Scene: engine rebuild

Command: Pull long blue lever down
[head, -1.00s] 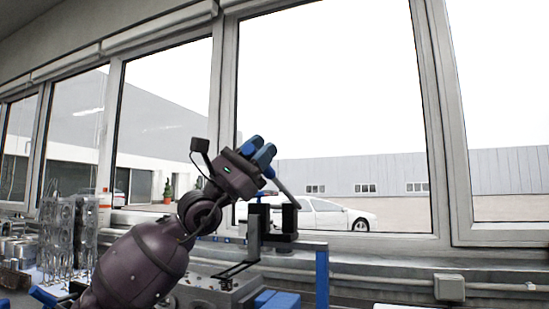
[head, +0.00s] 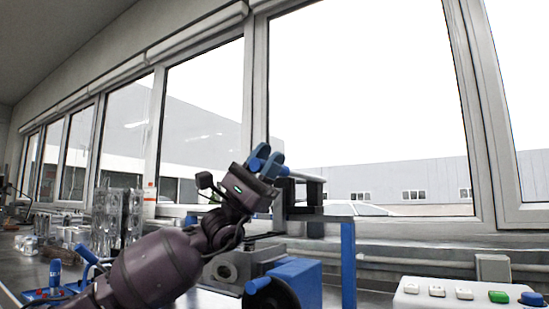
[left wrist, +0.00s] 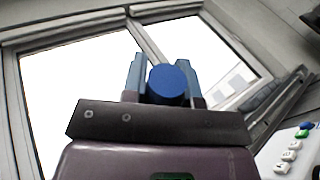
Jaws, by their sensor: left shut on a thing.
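The long lever has a thin grey bar (head: 308,177) and a blue grip (head: 256,164). The bar runs nearly level from its dark mount to my left gripper (head: 267,158). My left gripper is shut on the blue grip. In the left wrist view the round blue end of the grip (left wrist: 170,85) sits between my two blue-grey fingers. The fingers hide part of the grip. My right gripper is in neither view.
A blue post (head: 348,265) stands right of the lever, with a blue block (head: 297,275) below. A button panel (head: 455,296) is at lower right. Windows stand behind.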

